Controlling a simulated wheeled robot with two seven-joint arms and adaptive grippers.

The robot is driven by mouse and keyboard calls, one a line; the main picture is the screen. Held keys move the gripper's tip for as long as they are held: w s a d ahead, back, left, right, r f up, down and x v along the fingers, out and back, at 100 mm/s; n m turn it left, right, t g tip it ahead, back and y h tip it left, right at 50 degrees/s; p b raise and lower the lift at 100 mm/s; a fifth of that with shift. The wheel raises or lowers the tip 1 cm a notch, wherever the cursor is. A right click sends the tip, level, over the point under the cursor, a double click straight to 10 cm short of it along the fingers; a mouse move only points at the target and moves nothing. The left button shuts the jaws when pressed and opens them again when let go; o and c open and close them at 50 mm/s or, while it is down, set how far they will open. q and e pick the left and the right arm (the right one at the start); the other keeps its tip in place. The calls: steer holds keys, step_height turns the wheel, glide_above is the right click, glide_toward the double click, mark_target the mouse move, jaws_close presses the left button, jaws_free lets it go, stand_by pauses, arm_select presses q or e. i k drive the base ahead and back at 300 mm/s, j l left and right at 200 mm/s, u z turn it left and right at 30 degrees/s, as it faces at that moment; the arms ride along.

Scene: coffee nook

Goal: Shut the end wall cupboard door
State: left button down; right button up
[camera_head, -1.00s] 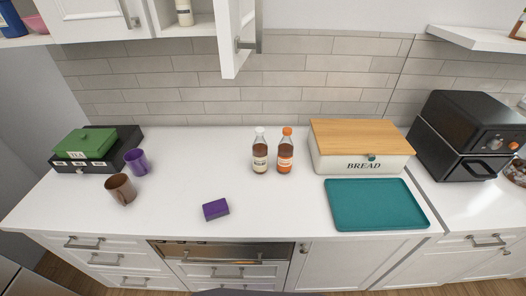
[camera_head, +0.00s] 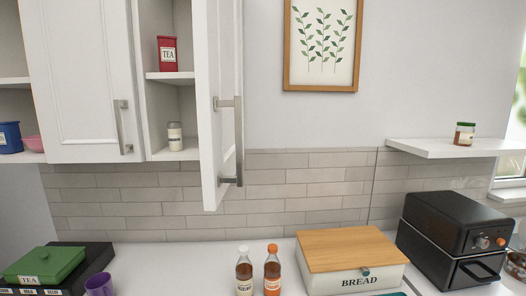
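The end wall cupboard door (camera_head: 210,110) is white with a long metal bar handle (camera_head: 238,140). It stands wide open, swung out toward me, seen nearly edge-on. The open cupboard to its left shows a red tea tin (camera_head: 167,54) on its upper shelf and a small white jar (camera_head: 175,136) on its floor. Neither of my grippers shows in the head view.
A shut cupboard door (camera_head: 82,80) is left of the opening. A wall shelf (camera_head: 452,148) holds a small jar. Below, the counter carries bottles (camera_head: 272,270), a bread box (camera_head: 350,280), a black oven (camera_head: 452,240) and a green tea box (camera_head: 45,265).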

mark_target(216, 24)
steer(key=k+l, duration=0.1)
steer(key=l, duration=0.3)
steer(key=k+l, duration=0.15)
steer(key=l, duration=0.25)
steer(key=k+l+u, duration=0.1)
steer(key=l, duration=0.3)
steer(key=k+l, duration=0.15)
steer(key=l, duration=0.25)
steer(key=k+l+u, duration=0.1)
steer(key=l, duration=0.3)
steer(key=k+l, duration=0.15)
steer(key=l, duration=0.2)
steer(key=k+l, duration=0.15)
steer(key=l, duration=0.25)
steer(key=u, duration=0.05)
